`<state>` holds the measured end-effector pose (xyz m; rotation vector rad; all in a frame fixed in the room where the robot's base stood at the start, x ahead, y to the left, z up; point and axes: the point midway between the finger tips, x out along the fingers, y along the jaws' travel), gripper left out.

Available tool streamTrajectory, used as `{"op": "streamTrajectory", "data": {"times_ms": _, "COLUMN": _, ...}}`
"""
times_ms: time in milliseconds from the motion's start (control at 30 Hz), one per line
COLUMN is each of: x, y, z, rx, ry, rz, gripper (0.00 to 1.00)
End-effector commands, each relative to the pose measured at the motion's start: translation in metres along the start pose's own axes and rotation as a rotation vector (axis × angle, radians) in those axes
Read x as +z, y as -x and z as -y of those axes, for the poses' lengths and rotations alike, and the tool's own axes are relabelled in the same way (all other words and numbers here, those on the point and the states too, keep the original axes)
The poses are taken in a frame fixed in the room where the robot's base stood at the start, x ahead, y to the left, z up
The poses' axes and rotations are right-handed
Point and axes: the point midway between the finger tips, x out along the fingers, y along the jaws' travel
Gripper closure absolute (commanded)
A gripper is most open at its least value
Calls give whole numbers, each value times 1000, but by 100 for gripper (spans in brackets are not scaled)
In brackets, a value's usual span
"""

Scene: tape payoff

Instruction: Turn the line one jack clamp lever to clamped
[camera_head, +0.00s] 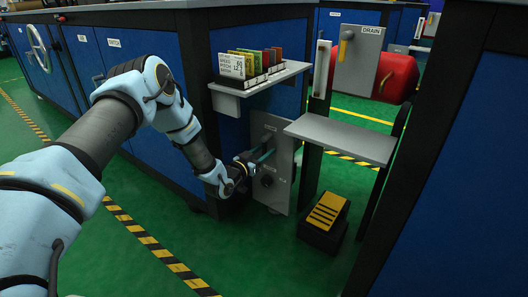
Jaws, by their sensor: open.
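A grey metal plate (284,150) is fixed low on the blue cabinet's end, below a small shelf. It bears a dark round knob (267,180) and small markings too small to read. A thin teal bar (265,156) slants in front of the plate, up and to the right; it looks like the clamp lever, but I cannot be sure. My gripper (245,170) is at the plate's left edge, close to the bar's lower left end. It is open. Whether its fingers touch the bar or stand around it, I cannot tell. The lever's pivot is not clear.
Above the plate, a grey shelf (268,82) holds a row of coloured cards and a white sign. To the right are a grey ledge (342,138), a black and yellow step (325,220) and a red tank (396,78). Green floor is free in front.

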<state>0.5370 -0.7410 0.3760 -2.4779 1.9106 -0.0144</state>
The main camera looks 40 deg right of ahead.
Motion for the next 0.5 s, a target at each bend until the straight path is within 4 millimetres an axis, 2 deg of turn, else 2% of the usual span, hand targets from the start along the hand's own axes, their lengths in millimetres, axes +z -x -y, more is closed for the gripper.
{"op": "streamTrajectory", "data": {"times_ms": 133, "x": 0, "y": 4, "z": 0, "rx": 0, "ry": 1, "rz": 1, "gripper": 50}}
{"op": "streamTrajectory", "data": {"times_ms": 233, "x": -1, "y": 16, "z": 0, "rx": 0, "ry": 1, "rz": 2, "gripper": 50}}
{"op": "streamTrajectory", "data": {"times_ms": 500, "x": -2, "y": 69, "z": 1, "rx": -2, "ry": 2, "rz": 3, "gripper": 50}}
